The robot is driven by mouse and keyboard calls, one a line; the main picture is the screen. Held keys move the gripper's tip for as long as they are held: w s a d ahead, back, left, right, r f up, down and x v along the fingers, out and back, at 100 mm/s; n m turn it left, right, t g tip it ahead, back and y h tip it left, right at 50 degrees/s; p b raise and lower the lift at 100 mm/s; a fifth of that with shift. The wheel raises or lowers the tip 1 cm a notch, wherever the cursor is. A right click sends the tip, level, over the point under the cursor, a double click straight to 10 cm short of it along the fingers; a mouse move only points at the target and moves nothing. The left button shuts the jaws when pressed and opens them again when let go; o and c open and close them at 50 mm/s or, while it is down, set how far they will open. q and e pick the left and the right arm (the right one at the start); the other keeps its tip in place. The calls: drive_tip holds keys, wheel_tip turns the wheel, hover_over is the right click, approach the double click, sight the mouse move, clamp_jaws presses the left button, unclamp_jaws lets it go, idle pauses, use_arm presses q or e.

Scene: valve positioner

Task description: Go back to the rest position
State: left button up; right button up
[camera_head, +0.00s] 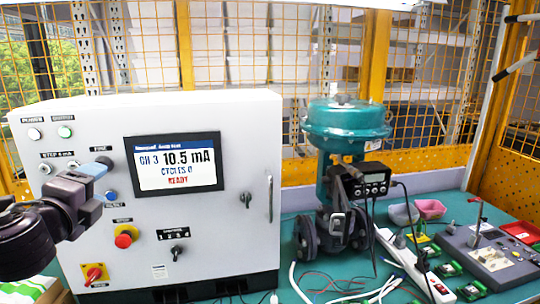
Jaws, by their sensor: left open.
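My left gripper (92,189) comes in from the left edge and hangs in front of the left side of the grey control cabinet (212,255). Its jaws are open, with a blue-grey pad on the upper finger, and I see nothing held between them. The gripper overlaps part of the panel's knobs and buttons, and I cannot tell whether it touches any. The cabinet's screen (174,162) reads CH 3, 10.5 mA, READY. My right gripper is not in view.
A teal valve actuator (345,122) with a black positioner (372,185) stands right of the cabinet. A power strip (412,262), cables, small bins and a grey device (490,255) crowd the teal bench at right. Yellow mesh fencing stands behind.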

use_arm(q)
drive_tip(key=s+d+f+n+g+h, duration=0.15)
drive_tip(key=f+n, duration=0.35)
drive_tip(key=f, duration=0.7)
drive_tip(key=w+d+f+n+g+h, duration=0.1)
drive_tip(key=d+f+n+h, duration=0.3)
drive_tip(key=f, duration=0.7)
drive_tip(key=s+f+n+y, duration=0.1)
drive_tip(key=s+f+n, duration=0.1)
drive_tip(key=s+f, duration=0.1)
drive_tip(key=s+f+n+y, duration=0.1)
drive_tip(key=s+f+n, duration=0.1)
drive_tip(key=f, duration=0.4)
drive_tip(key=s+a+f+n+g+y, duration=0.1)
drive_tip(key=s+f+n, duration=0.2)
drive_tip(key=s+f, duration=0.1)
drive_tip(key=shift+f, duration=0.35)
drive_tip(key=s+d+f+n+g+y, duration=0.1)
drive_tip(key=s+f+n, duration=0.3)
drive_tip(key=s+f, duration=0.5)
drive_tip(key=shift+s+g+y, duration=0.55)
drive_tip(key=shift+s+g, duration=0.3)
drive_tip(key=shift+s, duration=0.35)
drive_tip(key=shift+d, duration=0.1)
